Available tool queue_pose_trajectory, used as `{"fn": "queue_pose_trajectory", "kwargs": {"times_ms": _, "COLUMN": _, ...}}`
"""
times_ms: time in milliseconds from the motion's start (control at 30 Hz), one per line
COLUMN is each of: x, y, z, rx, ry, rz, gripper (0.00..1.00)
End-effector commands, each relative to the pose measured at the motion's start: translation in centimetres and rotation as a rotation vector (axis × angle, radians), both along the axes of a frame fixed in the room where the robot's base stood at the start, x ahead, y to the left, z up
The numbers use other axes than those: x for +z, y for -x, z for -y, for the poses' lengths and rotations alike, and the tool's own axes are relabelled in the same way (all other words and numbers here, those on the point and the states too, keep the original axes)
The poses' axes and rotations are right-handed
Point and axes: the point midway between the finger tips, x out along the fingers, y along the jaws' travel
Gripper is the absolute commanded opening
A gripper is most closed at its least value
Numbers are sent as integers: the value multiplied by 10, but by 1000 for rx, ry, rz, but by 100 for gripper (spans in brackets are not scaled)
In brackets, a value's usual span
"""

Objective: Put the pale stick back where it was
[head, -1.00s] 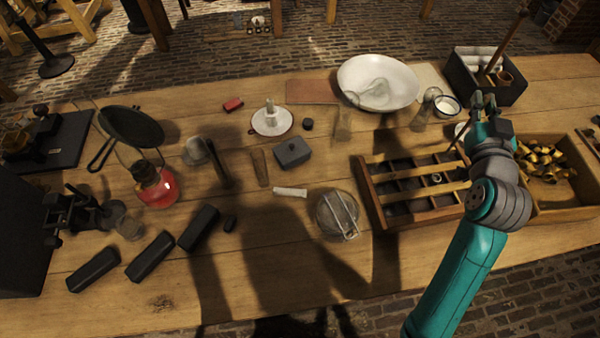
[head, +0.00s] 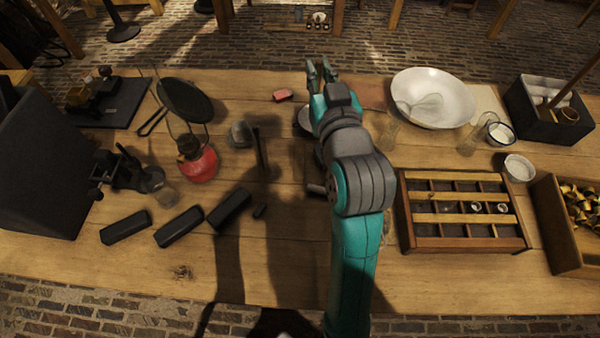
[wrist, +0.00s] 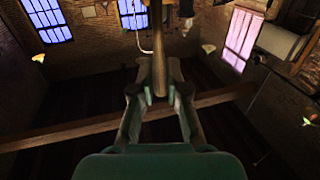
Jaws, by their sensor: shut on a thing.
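My gripper (head: 322,72) is above the far middle of the table in the head view, fingers pointing away. In the wrist view its fingers (wrist: 158,75) are closed on a pale brown, rod-like stick (wrist: 157,48), which stands out between them past the top of the picture. The stick is not clear in the head view. My arm hides the middle of the table.
A white bowl (head: 455,112), glasses and a dark box (head: 528,118) stand back right. A divided wooden tray (head: 460,237) and a crate (head: 548,235) are at right. A red lantern (head: 198,165) and dark blocks (head: 180,227) are at left. The front edge is fairly clear.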

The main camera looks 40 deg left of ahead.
Motion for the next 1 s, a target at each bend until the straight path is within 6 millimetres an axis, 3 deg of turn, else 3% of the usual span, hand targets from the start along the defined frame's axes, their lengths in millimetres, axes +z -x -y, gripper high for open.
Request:
{"fn": "queue_pose_trajectory", "kwargs": {"times_ms": 100, "x": 4, "y": 18, "z": -16, "rx": 38, "ry": -2, "rz": 1, "gripper": 0}}
{"fn": "queue_pose_trajectory", "kwargs": {"times_ms": 267, "x": -5, "y": 26, "z": -23, "rx": 55, "ry": 2, "rz": -2, "gripper": 0}}
{"fn": "queue_pose_trajectory", "kwargs": {"times_ms": 700, "x": -101, "y": 26, "z": -23, "rx": 54, "ry": 3, "rz": -4, "gripper": 0}}
{"fn": "queue_pose_trajectory", "kwargs": {"times_ms": 833, "x": -121, "y": 26, "z": -23, "rx": 54, "ry": 0, "rz": -3, "gripper": 0}}
{"fn": "queue_pose_trajectory", "kwargs": {"times_ms": 1000, "x": -131, "y": 25, "z": -23, "rx": 54, "ry": 0, "rz": 1, "gripper": 0}}
